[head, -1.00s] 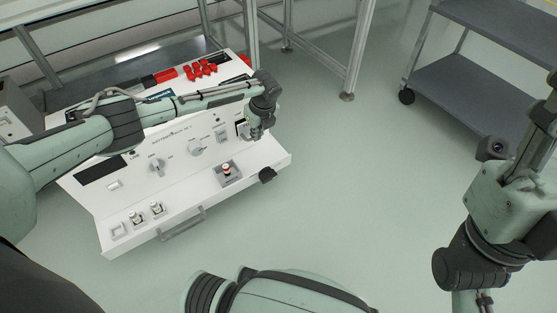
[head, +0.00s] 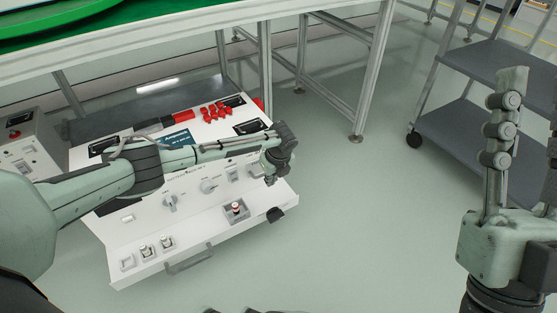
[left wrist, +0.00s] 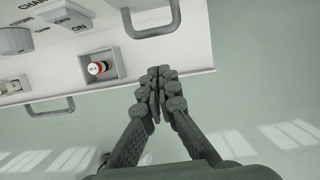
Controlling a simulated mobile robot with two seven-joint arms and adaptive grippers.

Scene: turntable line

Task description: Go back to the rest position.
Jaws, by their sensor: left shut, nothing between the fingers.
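My left arm reaches in from the left, over a white control panel (head: 213,242) with knobs, switches and red parts. My left gripper (head: 270,180) is at the panel's right side in the head view. In the left wrist view its fingers (left wrist: 158,75) are shut together with nothing between them, near the panel's edge and apart from its handles. A red-and-white button (left wrist: 97,68) in a square recess shows to the left of the fingertips. My right gripper (head: 510,75) is raised at the right edge of the head view, partly cut off; its opening is unclear.
A table frame with a green turntable (head: 72,22) stands behind the panel. A grey shelf cart (head: 462,128) is at the back right. A grey box with a red button (head: 22,135) is at the left. The floor between the panel and my right arm is clear.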

